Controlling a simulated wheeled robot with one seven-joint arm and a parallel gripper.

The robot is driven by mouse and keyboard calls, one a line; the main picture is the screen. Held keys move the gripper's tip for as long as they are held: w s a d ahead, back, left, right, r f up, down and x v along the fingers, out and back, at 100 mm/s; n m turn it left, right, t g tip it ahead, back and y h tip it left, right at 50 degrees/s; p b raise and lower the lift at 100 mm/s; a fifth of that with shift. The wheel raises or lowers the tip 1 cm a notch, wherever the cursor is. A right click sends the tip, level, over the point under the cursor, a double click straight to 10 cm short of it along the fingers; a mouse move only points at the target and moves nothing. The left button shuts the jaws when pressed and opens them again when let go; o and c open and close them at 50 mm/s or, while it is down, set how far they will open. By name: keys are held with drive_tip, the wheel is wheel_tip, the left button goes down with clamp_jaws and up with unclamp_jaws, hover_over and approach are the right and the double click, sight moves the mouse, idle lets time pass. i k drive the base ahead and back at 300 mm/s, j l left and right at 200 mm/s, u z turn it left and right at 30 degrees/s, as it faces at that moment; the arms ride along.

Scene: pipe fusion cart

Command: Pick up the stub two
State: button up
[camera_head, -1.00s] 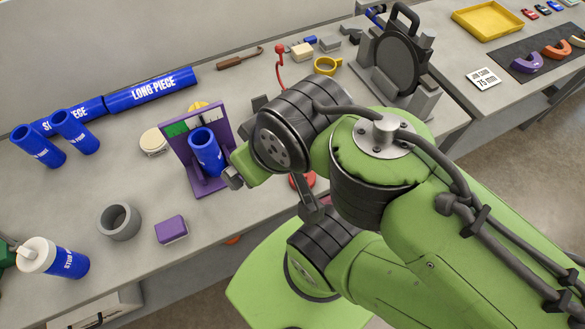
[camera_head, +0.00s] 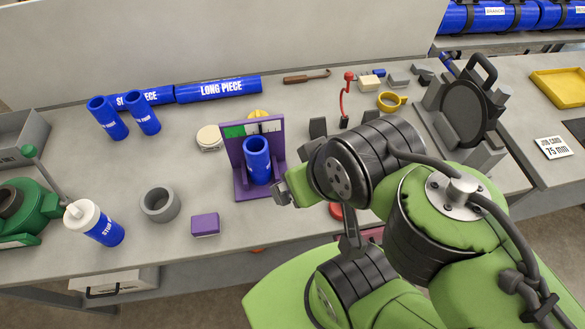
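Two blue stubs stand upright at the back left: one at the left (camera_head: 108,118) and one just right of it (camera_head: 142,114). Another blue stub (camera_head: 257,160) stands against a purple stand (camera_head: 279,151) with a green and white strip. My gripper (camera_head: 281,193) shows as a small grey end just right of the purple stand's base. Its fingers are mostly hidden by my green arm.
A grey ring (camera_head: 160,205) and a purple block (camera_head: 205,225) sit near the front edge. Long blue pipes (camera_head: 218,90) lie at the back. A green machine (camera_head: 28,210) is at the far left. A black round plate fixture (camera_head: 464,112) stands right of my arm.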

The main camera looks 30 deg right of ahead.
sight(255, 148)
drive_tip(key=i+j+z, duration=0.1)
drive_tip(key=j+z, duration=0.2)
drive_tip(key=j, duration=0.7)
drive_tip(key=j+z, duration=0.3)
drive_tip(key=j, duration=0.65)
